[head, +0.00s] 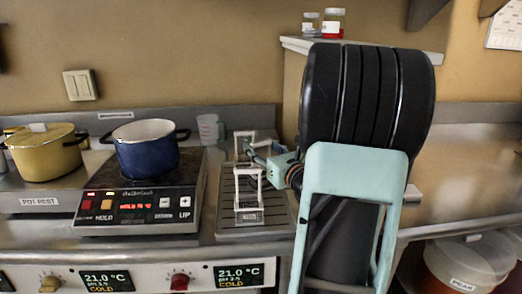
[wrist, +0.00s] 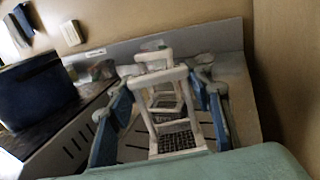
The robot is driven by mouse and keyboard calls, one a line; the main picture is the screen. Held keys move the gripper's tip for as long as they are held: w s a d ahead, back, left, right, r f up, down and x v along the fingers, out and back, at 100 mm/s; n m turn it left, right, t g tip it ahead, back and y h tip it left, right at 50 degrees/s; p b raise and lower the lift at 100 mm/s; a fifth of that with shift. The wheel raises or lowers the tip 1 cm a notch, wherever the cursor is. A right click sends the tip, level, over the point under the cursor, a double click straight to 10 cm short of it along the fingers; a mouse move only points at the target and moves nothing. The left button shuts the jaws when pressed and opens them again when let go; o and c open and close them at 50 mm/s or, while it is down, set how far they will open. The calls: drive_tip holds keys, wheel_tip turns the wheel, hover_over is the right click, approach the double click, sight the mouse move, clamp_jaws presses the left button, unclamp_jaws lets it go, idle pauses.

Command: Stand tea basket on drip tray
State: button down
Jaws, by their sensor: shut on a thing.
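The tea basket (head: 249,174) is a white open frame with a dark mesh bottom; in the wrist view the basket (wrist: 143,87) appears between my two blue fingers. My gripper (head: 262,158) is shut on it, and in the wrist view the gripper (wrist: 162,112) has one finger on each side of the frame. The drip tray (head: 279,217) is a grey slotted plate right of the cooker. The basket is upright over the tray. I cannot tell whether its bottom touches the slots. The arm hides part of the tray's right side.
A hot plate (head: 137,201) with a blue pot (head: 146,155) stands just left of the tray. A yellow pot (head: 45,156) sits on the pot rest at far left. A clear measuring cup (head: 208,128) stands behind. The counter (head: 465,185) at right looks largely free.

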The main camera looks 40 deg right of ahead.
drive_tip(key=shift+r, duration=0.15)
drive_tip(key=c, duration=1.5)
unclamp_jaws()
drive_tip(key=shift+f, duration=0.25)
drive_tip(key=shift+o, duration=1.2)
drive_tip(key=shift+r, duration=0.1)
drive_tip(key=shift+r, duration=0.15)
drive_tip(key=s+a+p, duration=0.1)
drive_tip(key=s+a, duration=0.1)
drive_tip(key=s, duration=1)
